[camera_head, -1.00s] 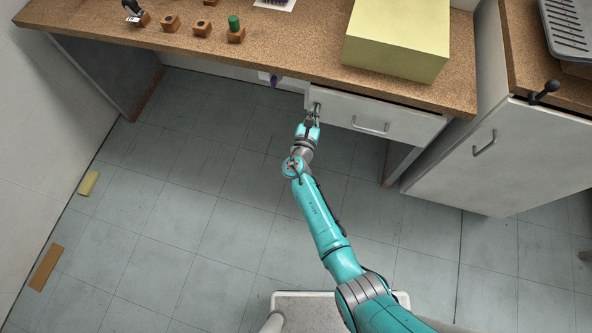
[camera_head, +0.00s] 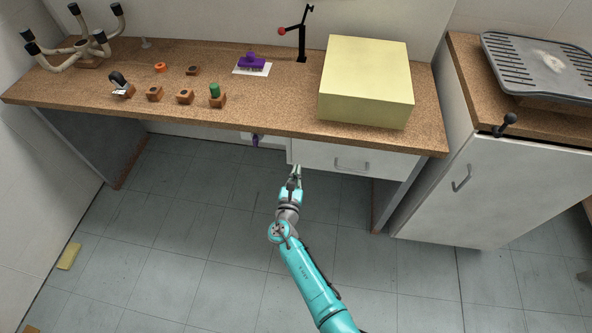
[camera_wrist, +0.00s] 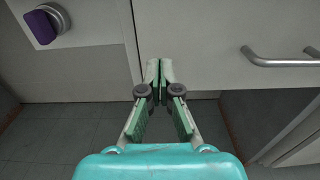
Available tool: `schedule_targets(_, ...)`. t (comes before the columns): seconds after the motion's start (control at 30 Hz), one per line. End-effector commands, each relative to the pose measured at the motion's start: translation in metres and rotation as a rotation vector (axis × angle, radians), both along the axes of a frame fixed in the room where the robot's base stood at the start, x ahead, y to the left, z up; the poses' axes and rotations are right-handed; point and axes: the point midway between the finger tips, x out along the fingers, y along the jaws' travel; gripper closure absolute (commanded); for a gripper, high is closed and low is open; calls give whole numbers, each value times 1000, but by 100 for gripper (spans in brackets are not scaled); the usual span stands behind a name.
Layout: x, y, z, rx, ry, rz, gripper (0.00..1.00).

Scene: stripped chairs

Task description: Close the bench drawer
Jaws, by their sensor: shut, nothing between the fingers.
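The bench drawer has a pale grey front (camera_head: 350,160) with a metal bar handle, under the right part of the brown bench top (camera_head: 270,120). Its front fills the upper right of the wrist view (camera_wrist: 215,55), with the handle at the right. A narrow side strip shows at its left edge, so the front seems to stand slightly proud; I cannot tell how far. My gripper (camera_head: 297,168) is shut and empty at the drawer's left end, fingertips by the left part of the front. Whether they touch it is unclear. It also shows in the wrist view (camera_wrist: 160,65).
A purple knob (camera_wrist: 42,26) sits on a panel left of the drawer. A yellow box (camera_head: 365,85) stands on the bench above it. A white cabinet (camera_head: 475,190) with a handle stands to the right.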

Motion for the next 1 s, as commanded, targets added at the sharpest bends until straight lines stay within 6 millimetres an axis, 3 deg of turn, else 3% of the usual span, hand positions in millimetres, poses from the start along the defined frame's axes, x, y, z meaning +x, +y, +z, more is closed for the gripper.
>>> schedule_targets(0.4,-65,18,0,1,1,3,100)
schedule_targets(0.6,-77,21,0,-1,0,1,100)
schedule_targets(0.87,-79,21,0,2,1,0,100)
schedule_targets(1.0,-91,7,-14,64,25,-1,100)
